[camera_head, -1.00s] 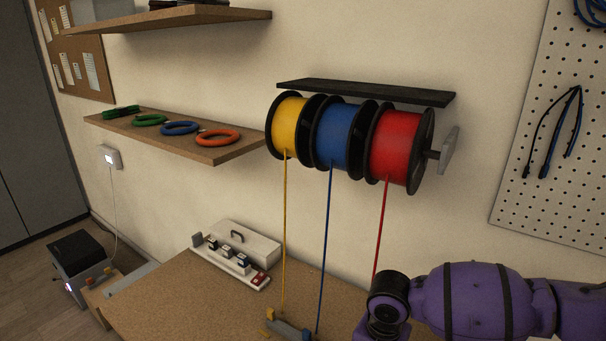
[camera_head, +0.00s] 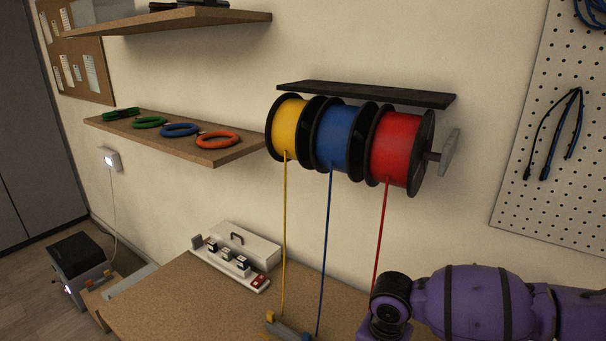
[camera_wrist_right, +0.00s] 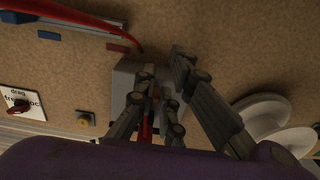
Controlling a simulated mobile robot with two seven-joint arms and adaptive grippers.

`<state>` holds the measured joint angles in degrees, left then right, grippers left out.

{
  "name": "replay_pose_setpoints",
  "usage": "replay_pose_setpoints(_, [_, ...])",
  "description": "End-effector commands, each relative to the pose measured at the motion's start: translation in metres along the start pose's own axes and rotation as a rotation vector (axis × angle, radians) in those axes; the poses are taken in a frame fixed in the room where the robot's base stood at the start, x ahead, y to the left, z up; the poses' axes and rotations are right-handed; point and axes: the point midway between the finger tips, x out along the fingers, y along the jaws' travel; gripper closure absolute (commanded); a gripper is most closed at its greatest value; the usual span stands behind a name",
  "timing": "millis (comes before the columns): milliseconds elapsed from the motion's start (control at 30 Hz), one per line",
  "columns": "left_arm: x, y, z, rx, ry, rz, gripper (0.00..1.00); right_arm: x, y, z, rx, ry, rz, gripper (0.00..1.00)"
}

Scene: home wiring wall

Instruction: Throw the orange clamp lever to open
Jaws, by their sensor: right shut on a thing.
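My right arm (camera_head: 470,300) comes in from the right in the head view; its gripper is below the picture's edge there. In the right wrist view my right gripper (camera_wrist_right: 163,85) is closed in at a grey block (camera_wrist_right: 127,78) on the brown bench. A thin red-orange strip (camera_wrist_right: 148,128), apparently the clamp lever, shows between the fingers, which hide most of it. The red wire (camera_wrist_right: 85,20) runs from the upper left to beside the block; it also hangs from the red spool (camera_head: 397,148) in the head view. My left gripper is in neither view.
Yellow (camera_head: 290,125) and blue (camera_head: 337,135) spools hang beside the red one, their wires reaching down to the bench (camera_head: 190,305). White round pieces (camera_wrist_right: 265,115) lie right of the gripper in the wrist view. A labelled card with a red knob (camera_wrist_right: 18,103) lies left.

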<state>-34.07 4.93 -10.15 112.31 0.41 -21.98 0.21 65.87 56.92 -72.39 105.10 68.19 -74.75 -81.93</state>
Motion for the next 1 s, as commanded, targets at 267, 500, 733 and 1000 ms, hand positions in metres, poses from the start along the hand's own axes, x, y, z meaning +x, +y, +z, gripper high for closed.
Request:
replay_pose_setpoints(267, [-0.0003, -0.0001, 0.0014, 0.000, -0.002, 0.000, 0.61, -0.0010, 0.0050, 0.0014, 0.000, -0.003, 0.013, 1.00])
replay_pose_setpoints(500, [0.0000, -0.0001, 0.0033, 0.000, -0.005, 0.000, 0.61, 0.0025, 0.0048, 0.0040, 0.001, -0.002, 0.013, 1.00])
replay_pose_setpoints(733, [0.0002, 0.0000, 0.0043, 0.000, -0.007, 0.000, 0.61, 0.0048, 0.0047, 0.0063, -0.001, -0.001, 0.012, 0.82])
replay_pose_setpoints(1000, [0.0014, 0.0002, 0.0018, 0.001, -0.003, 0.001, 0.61, 0.0056, 0.0021, 0.0062, 0.000, 0.000, 0.006, 0.69])
